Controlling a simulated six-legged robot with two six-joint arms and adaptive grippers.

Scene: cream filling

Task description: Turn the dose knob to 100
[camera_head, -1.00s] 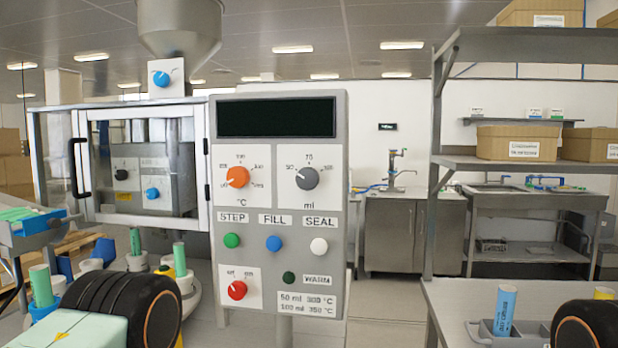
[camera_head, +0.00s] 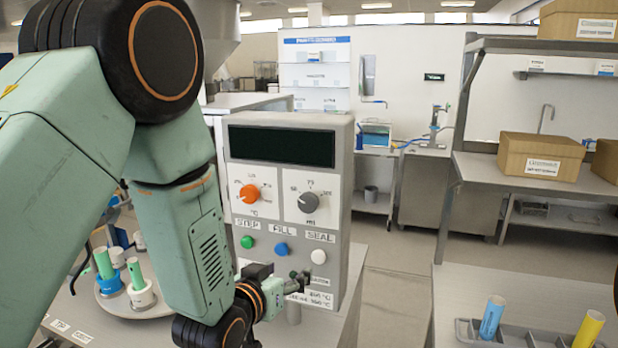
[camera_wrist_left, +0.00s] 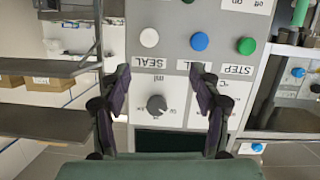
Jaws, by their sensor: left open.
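The dose knob (camera_head: 308,202) is a round grey dial on a white "ml" plate on the control panel (camera_head: 342,250). Its scale runs from 50 at left through 75 at top to 100 at right. Its pointer faces the 50 side. In the left wrist view, where the panel is upside down, the knob (camera_wrist_left: 157,105) lies between the two dark fingers. My left gripper (camera_head: 300,282) is open and empty, below the knob in the head view, before the lower panel. It also shows in the left wrist view (camera_wrist_left: 160,72). My right gripper is out of view.
An orange temperature knob (camera_head: 249,193) sits left of the dose knob. Green (camera_head: 247,242), blue (camera_head: 281,249) and white (camera_head: 318,256) buttons lie below. The display (camera_head: 282,146) above is dark. My left arm covers the panel's left surroundings. A shelf with boxes stands at right.

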